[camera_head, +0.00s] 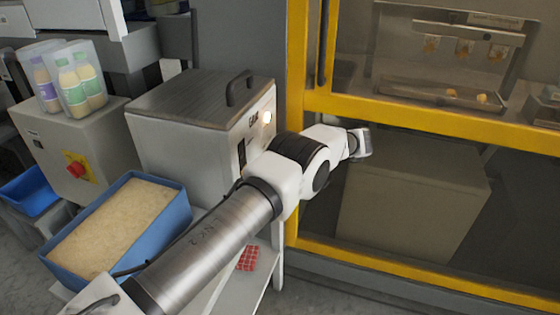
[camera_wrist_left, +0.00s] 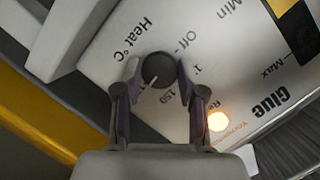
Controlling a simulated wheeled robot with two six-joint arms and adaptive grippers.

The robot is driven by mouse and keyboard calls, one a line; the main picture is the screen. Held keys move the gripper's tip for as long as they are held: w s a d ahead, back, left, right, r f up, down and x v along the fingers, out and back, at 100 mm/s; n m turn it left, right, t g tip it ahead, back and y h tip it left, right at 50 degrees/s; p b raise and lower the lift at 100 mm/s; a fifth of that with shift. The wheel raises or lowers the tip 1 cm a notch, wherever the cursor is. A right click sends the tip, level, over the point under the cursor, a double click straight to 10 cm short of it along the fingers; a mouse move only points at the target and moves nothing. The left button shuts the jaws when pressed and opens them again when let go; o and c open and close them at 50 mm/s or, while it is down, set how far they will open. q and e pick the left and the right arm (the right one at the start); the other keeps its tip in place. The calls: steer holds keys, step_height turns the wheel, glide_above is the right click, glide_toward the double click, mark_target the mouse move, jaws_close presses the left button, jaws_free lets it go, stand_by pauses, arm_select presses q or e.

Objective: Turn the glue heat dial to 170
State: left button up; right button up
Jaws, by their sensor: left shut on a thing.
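The glue heat dial (camera_wrist_left: 158,70) is a round dark knob with a pale pointer line, on a white panel marked "Heat °C" and "Off". In the left wrist view its line points down and left; the scale figures near it are partly hidden, with one seeming to read 150. My left gripper (camera_wrist_left: 158,80) is shut on the dial, one finger on either side. In the head view the glue unit (camera_head: 182,148) is a white box with a dark lid, and my left arm crosses before it; the dial and fingertips cannot be made out there. My right gripper is in neither view.
A lit lamp (camera_wrist_left: 218,121) glows on the panel beside the dial. A blue bin of pale granules (camera_head: 182,206) stands in front of the glue unit. A yellow-framed machine guard (camera_head: 298,75) is close on the right. A grey box with a red button (camera_head: 75,169) stands left.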

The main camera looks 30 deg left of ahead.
mark_target(265, 123)
arm_select(q)
steer(key=shift+m+g+b, duration=0.4)
steer(key=shift+m+b, duration=0.2)
steer(key=shift+b, duration=0.05)
steer(key=o, duration=1.1)
steer(key=shift+o, duration=0.2)
step_height(265, 123, up, 10)
steer(key=shift+f, duration=0.1)
steer(key=shift+w+a, duration=0.1)
